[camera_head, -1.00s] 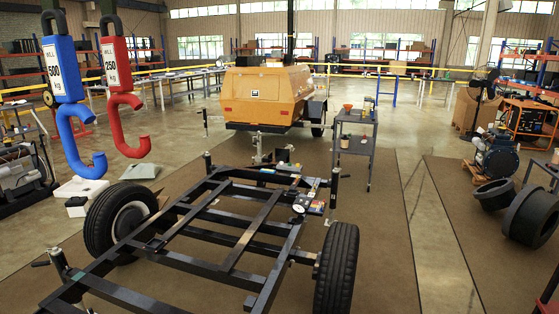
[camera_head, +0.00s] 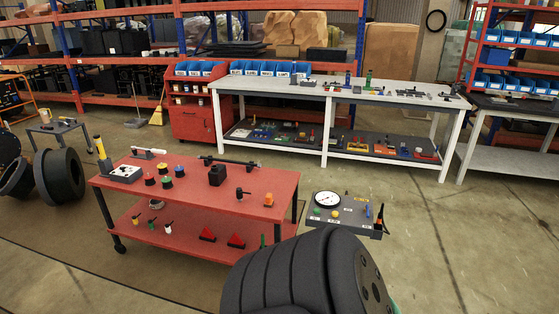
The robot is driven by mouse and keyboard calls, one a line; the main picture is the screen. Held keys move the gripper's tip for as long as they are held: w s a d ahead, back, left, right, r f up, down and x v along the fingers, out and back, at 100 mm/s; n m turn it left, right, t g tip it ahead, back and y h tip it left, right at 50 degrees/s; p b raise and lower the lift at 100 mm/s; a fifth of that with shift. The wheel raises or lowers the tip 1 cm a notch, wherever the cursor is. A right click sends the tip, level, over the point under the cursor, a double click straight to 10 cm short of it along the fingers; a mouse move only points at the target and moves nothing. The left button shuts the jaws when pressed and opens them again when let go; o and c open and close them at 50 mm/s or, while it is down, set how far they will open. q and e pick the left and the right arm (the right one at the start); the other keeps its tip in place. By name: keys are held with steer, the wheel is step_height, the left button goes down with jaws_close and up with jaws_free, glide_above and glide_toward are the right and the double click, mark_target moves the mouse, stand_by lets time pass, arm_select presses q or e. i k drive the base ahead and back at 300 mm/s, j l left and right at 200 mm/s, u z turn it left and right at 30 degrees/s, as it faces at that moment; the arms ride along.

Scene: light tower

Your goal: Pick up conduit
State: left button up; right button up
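No thing in view can be surely told as the conduit. A thin black rod (camera_head: 232,161) with thicker ends lies along the back edge of the red cart's top (camera_head: 225,190). A large black ribbed cylinder (camera_head: 275,275) fills the bottom middle, cut off by the frame edge. Thick black rings (camera_head: 60,177) stand on the floor at the far left. Neither of my grippers shows in the head view.
A white workbench (camera_head: 340,92) with small parts stands behind the cart. A red cabinet (camera_head: 195,122) is at its left end. A grey panel with a dial (camera_head: 345,210) is right of the cart. The floor at right (camera_head: 460,240) is mostly clear.

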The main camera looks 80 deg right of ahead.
mark_target(199, 157)
steer(key=l+z, duration=0.1)
steer(key=z, duration=0.4)
steer(key=l+z, duration=0.1)
steer(key=z, duration=0.4)
steer(key=i+z, duration=0.1)
steer(key=z, duration=0.9)
steer(key=i+l, duration=0.15)
steer(key=i, duration=0.25)
steer(key=i+l+z, duration=0.15)
steer(key=i, duration=0.3)
